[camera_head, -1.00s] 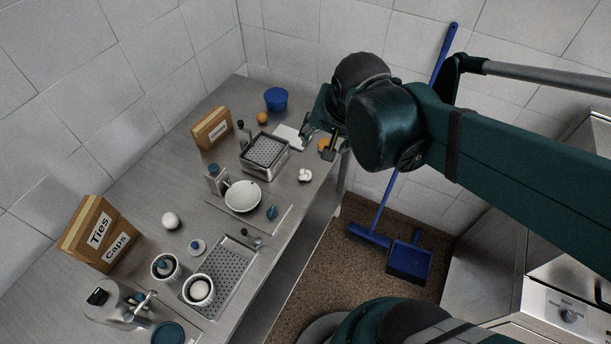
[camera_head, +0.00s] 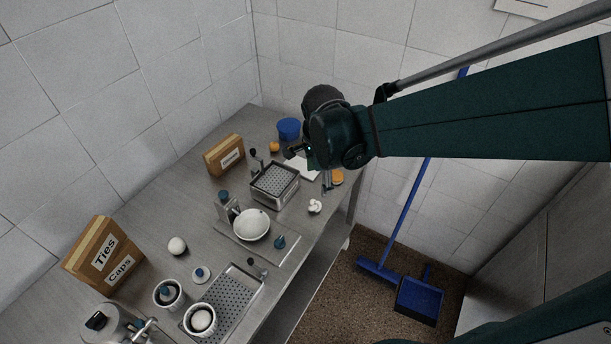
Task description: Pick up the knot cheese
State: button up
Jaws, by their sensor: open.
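The knot cheese is probably the small white knotted lump (camera_head: 315,206) on the steel table near its right edge, in front of the perforated metal basket's right side. My gripper (camera_head: 309,168) hangs over the far right part of the table, above and beyond the lump in the picture. Its fingers are spread apart with nothing seen between them. My dark green wrist hides part of the gripper. The lump is clear of the fingers.
A square perforated basket (camera_head: 275,183) stands left of the lump. A white bowl (camera_head: 252,225), a blue tub (camera_head: 289,128), an orange round thing (camera_head: 337,177) and a white board (camera_head: 306,171) are nearby. Cardboard boxes (camera_head: 224,156) line the wall side.

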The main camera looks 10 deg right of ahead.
aim_at(315, 203)
jog(key=w+f+m, duration=0.1)
jog(key=f+m, duration=0.1)
jog(key=f, duration=0.1)
jog(key=w+a+f+m+g, duration=0.1)
jog(key=f+m, duration=0.2)
jog(key=f, duration=0.1)
jog(key=w+f+m+g+h, duration=0.1)
jog(key=w+f+m, duration=0.1)
jog(key=f+m, duration=0.1)
jog(key=shift+a+f+b, duration=0.2)
jog(key=shift+f+b, duration=0.2)
jog(key=shift+f, duration=0.15)
jog(key=shift+f, duration=0.15)
jog(key=shift+w+d+f, duration=0.1)
jog(key=shift+d+f, duration=0.1)
jog(key=shift+f, duration=0.95)
jog(key=shift+w+d+f+b, duration=0.1)
jog(key=shift+d+f+b, duration=0.1)
jog(key=shift+f, duration=1.1)
jog(key=shift+w+d+f+b, duration=0.1)
jog(key=shift+d+f+b, duration=0.1)
jog(key=shift+f, duration=1.05)
jog(key=shift+s+a, duration=0.1)
jog(key=shift+c, duration=0.3)
jog(key=c, duration=0.9)
